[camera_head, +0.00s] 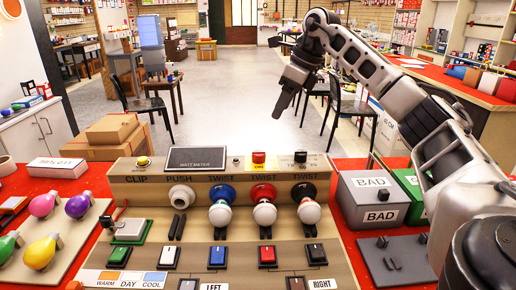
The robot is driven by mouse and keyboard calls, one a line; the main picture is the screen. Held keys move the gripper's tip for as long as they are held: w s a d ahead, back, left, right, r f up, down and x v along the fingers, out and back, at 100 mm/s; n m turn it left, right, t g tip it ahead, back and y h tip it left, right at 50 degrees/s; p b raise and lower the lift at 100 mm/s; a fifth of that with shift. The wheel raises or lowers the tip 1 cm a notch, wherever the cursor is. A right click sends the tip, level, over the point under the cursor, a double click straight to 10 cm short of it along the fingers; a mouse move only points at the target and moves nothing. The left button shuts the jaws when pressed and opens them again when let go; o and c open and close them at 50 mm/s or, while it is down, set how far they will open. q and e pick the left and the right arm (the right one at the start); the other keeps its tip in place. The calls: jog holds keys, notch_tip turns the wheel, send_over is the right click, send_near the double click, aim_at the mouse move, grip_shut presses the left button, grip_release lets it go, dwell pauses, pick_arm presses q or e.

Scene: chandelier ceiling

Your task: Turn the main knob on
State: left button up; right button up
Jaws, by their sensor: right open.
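A light tan lamp-testing panel (136,173) fills the front middle of the table. A small black knob (300,156) stands on its raised back edge, at the right. The small label below it is too blurred to read, so I cannot tell its setting. My right gripper (284,108) is open and empty, hanging in the air above and beyond the panel. It appears slightly left of the black knob in the picture and does not touch it. My left gripper is not in view.
A red button on a yellow plate (258,160) sits left of the knob. Bulbs (264,213) stand below in twist sockets. A grey BAD box (372,198) stands right of the panel. Coloured bulbs (42,250) lie at left. Air above the panel is clear.

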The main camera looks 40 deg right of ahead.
aim_at(259, 152)
jog(key=x, duration=1.4)
jog(key=shift+w+a+f, duration=0.1)
jog(key=shift+a+f, duration=0.05)
jog(key=shift+f, duration=0.15)
jog(key=c, duration=1)
